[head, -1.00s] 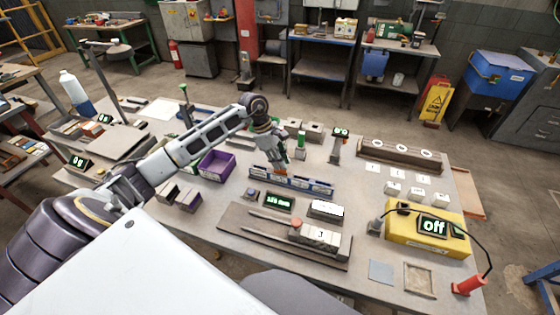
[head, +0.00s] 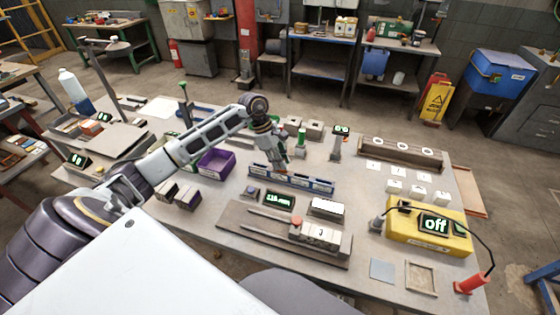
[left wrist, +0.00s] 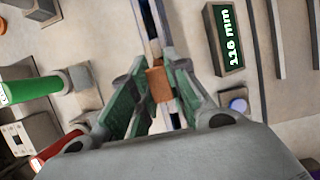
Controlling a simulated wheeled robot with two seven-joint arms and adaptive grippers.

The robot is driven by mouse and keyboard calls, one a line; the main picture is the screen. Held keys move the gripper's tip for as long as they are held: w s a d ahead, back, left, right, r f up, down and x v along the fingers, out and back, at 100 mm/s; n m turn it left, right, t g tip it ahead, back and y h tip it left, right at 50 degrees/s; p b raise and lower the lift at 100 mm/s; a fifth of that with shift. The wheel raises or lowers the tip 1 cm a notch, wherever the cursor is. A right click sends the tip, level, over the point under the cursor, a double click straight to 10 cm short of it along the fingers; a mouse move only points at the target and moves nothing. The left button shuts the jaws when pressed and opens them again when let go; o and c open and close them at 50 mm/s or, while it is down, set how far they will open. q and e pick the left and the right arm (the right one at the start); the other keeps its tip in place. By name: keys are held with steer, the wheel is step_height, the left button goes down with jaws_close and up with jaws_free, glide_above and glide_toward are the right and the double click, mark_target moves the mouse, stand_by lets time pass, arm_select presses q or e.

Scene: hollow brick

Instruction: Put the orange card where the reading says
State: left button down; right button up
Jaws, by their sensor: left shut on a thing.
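My left gripper (head: 280,166) is above the blue slotted rail (head: 305,184) in the middle of the table. In the left wrist view, its green-padded fingers (left wrist: 158,88) are shut on the orange card (left wrist: 159,84), of which a small face shows between the fingertips. The rail (left wrist: 150,30) runs behind the card there; I cannot tell whether the card touches it. A dark display (head: 279,201) in front of the rail reads 116 mm in the left wrist view (left wrist: 226,40). My right gripper is not in view.
A purple open bin (head: 214,162) stands left of the rail. A wooden board (head: 245,228) with blocks and a red button lies in front. A yellow box (head: 425,238) with a display reading off stands at the right. Small posts and blocks (head: 313,129) stand behind the gripper.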

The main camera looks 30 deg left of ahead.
arm_select(q)
steer(key=shift+f, duration=0.15)
stand_by(0.4)
steer(key=c, duration=1.3)
jaws_free()
steer(key=v, duration=1.2)
steer(key=shift+a, duration=0.1)
step_height(320, 180, up, 9)
steer(key=p, duration=0.9)
steer(key=shift+r+p, duration=0.4)
steer(key=shift+r, duration=0.05)
